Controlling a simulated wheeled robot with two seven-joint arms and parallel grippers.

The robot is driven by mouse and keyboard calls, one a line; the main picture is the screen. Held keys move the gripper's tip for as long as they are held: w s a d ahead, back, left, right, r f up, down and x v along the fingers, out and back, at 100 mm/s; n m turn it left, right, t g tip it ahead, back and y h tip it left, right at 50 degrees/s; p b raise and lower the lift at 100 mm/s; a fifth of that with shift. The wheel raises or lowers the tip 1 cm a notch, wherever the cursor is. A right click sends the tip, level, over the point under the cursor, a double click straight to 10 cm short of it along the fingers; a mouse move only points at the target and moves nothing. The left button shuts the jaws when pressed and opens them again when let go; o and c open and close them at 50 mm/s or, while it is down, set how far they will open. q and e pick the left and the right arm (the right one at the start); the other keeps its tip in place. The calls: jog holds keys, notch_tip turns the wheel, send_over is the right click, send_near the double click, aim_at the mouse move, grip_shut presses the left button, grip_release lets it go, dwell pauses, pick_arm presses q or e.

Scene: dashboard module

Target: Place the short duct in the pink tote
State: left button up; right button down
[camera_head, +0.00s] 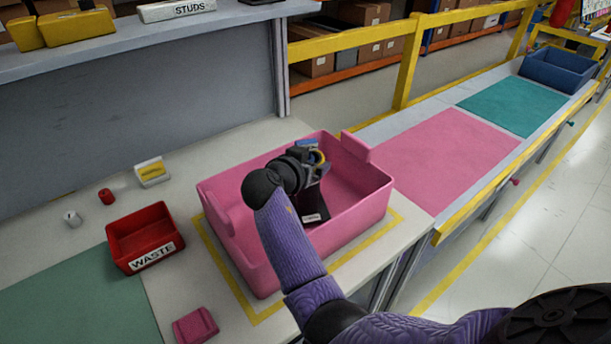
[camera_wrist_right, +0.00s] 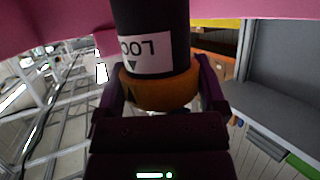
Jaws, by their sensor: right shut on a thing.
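The pink tote (camera_head: 355,222) stands on the workbench inside a yellow outline, its top open. My right gripper (camera_head: 314,165) is over the tote's opening, its arm reaching in across the near wall. It is shut on the short duct (camera_head: 314,205), a black tube with a white label. In the right wrist view the duct (camera_wrist_right: 178,20) shows a label and an orange ring between the fingers of my right gripper (camera_wrist_right: 160,92). Pink tote wall (camera_wrist_right: 50,18) shows along the top there. Whether the duct touches the tote floor cannot be told. My left gripper is out of view.
A red waste bin (camera_head: 140,240) stands left of the tote, with small parts behind it. A pink block (camera_head: 195,326) lies near the front. A conveyor with a pink mat (camera_head: 445,160), a teal mat (camera_head: 512,104) and a blue tote (camera_head: 558,72) runs off right.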

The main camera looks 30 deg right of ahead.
jog(key=shift+f, duration=0.55)
grip_release()
jog(key=shift+r, duration=0.1)
jog(key=p+v, duration=0.1)
jog(key=v, duration=0.6)
jog(key=shift+a, duration=0.2)
jog(key=shift+s, duration=0.1)
